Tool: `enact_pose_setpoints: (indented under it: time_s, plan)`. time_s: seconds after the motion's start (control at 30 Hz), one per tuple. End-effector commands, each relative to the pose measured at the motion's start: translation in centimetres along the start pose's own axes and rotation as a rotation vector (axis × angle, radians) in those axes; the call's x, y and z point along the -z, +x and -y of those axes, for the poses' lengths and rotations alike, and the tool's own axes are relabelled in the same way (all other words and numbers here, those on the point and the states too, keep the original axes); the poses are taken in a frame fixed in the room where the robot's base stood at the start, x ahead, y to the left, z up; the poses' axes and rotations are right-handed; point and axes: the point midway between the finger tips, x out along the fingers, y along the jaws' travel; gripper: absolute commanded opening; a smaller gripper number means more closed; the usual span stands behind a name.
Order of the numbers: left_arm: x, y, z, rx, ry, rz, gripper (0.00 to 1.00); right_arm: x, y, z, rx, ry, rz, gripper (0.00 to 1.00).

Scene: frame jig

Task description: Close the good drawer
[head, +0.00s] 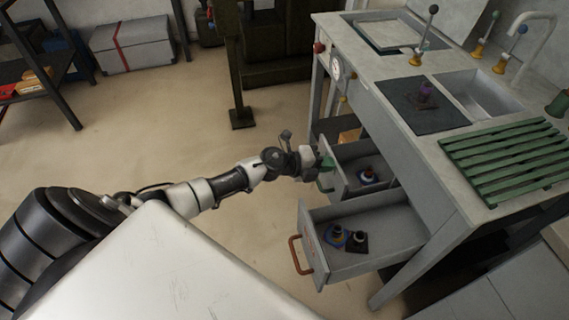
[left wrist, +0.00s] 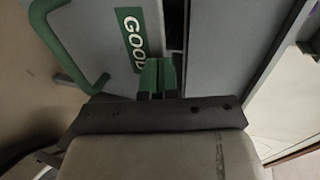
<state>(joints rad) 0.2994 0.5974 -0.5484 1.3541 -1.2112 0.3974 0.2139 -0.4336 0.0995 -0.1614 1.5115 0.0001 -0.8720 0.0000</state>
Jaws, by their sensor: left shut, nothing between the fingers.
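The good drawer (head: 338,178) is the upper of two open drawers in the workbench and stands partly out. Its front (left wrist: 95,50) bears a green "GOOD" label (left wrist: 131,38) and a green handle (left wrist: 72,62) in the left wrist view. One blue-based part with a dark knob (head: 367,175) sits inside it. My left gripper (head: 325,163) is at the drawer front, with its green fingers (left wrist: 158,78) shut and empty beside the label, away from the handle's bar. I cannot tell whether the fingertips touch the front. My right gripper is not in view.
The lower drawer (head: 400,232) stands farther out, with an orange-brown handle (head: 296,254) and two parts inside. The workbench (head: 375,70) carries a sink and a green slatted rack (head: 505,160). Open floor (head: 200,125) lies left of the drawers.

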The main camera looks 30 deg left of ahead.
Motion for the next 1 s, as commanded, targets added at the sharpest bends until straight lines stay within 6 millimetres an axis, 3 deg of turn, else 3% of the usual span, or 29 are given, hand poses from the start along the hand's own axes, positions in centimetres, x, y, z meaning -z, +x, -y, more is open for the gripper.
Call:
enact_pose_setpoints:
  time_s: [0.2, 0.5, 0.7, 1.0]
  plan:
    - [0.0, 5.7, 1.9, 0.003, -0.001, 0.001, 0.0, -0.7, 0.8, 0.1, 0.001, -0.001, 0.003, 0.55]
    - [0.0, 10.8, 3.2, 0.0, -0.001, 0.001, 0.0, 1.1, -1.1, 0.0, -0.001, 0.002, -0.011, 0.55]
    - [-0.1, 12.3, 3.7, 0.0, -0.001, 0.002, 0.0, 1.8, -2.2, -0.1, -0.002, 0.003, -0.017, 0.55]
    - [0.0, 12.8, 4.0, 0.002, -0.001, 0.002, 0.0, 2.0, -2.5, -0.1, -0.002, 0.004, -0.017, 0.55]
